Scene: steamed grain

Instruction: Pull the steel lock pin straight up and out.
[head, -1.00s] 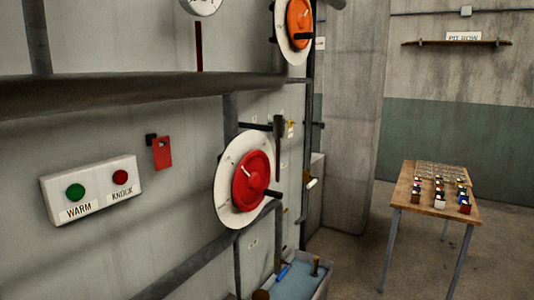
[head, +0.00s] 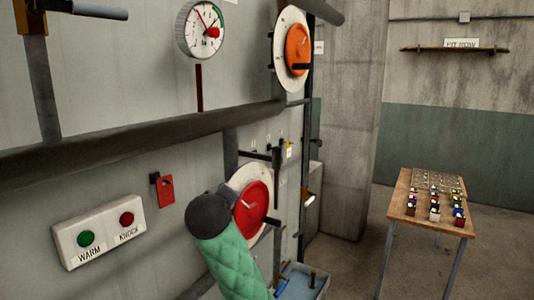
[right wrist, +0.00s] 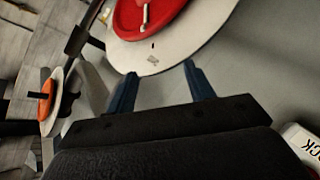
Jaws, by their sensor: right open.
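A small steel-coloured pin (head: 248,205) shows on the face of the red hub (head: 257,222), which sits on a white round plate (head: 236,180) on the wall. I take it to be the lock pin. In the right wrist view the pin (right wrist: 146,17) stands out from the hub at the top. My right gripper (right wrist: 160,84) is open and empty, with its two blue fingers apart in front of the white plate's edge and short of the pin. In the head view a green-sleeved arm with a dark rounded end covers the plate's lower left; the fingers are hidden there. My left gripper is not in view.
A horizontal pipe (head: 150,137) crosses the wall above the red hub. A WARM and KNOCK button box (head: 98,232) and a red tag (head: 165,190) are to the left. An orange hub (head: 298,49) is above right. A wooden table (head: 398,207) stands far right.

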